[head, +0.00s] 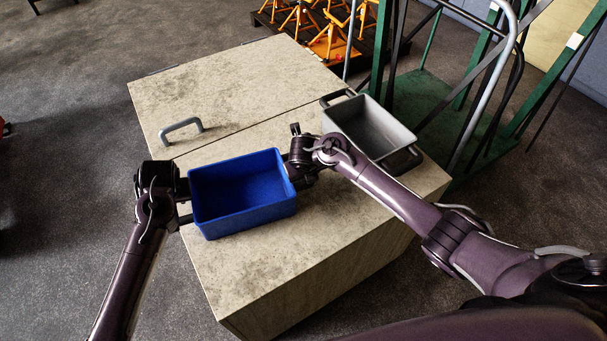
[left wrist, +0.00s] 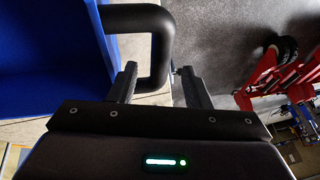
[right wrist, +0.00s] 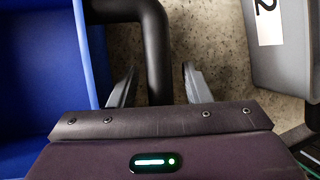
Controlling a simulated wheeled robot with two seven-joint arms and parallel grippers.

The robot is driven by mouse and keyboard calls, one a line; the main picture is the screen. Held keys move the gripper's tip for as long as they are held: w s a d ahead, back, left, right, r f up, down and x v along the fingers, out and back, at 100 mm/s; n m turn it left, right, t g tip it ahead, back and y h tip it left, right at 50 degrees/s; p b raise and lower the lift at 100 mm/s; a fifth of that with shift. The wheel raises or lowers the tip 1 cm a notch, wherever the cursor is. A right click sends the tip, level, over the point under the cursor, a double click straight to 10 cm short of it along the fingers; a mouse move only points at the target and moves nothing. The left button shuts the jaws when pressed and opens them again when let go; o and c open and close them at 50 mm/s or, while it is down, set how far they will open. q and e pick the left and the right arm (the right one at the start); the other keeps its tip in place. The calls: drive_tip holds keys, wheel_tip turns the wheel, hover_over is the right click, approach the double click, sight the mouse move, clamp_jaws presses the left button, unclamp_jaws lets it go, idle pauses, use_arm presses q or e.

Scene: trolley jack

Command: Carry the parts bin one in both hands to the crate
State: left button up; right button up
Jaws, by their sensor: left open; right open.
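The blue bin (head: 242,219), which I take as parts bin one, sits upright on a large speckled beige box (head: 250,290). My left gripper (head: 182,188) is at its left end, open. In the left wrist view the bin's black handle (left wrist: 160,50) lies between the spread fingers (left wrist: 158,85). My right gripper (head: 296,172) is at its right end, open. In the right wrist view the other black handle (right wrist: 157,60) passes between the spread fingers (right wrist: 158,85). I cannot tell whether the beige box is the crate.
A grey bin (head: 372,128) with black handles stands behind my right forearm; its label (right wrist: 267,22) reads 2. A grey handle (head: 181,128) stands on the box top at left. A green trolley frame (head: 430,100) stands at the right. Orange jack stands (head: 330,40) are behind.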

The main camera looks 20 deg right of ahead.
drive_tip(key=shift+r, duration=0.15)
drive_tip(key=v, duration=1)
drive_tip(key=shift+s+a+r, duration=0.1)
drive_tip(key=shift+a, duration=0.1)
use_arm(q)
drive_tip(key=v, duration=0.7)
drive_tip(key=shift+r, duration=0.2)
use_arm(e)
drive_tip(key=shift+s+d+r, duration=0.1)
drive_tip(key=shift+s+r, duration=0.2)
drive_tip(key=shift+r, duration=0.35)
use_arm(q)
drive_tip(key=shift+s, duration=0.1)
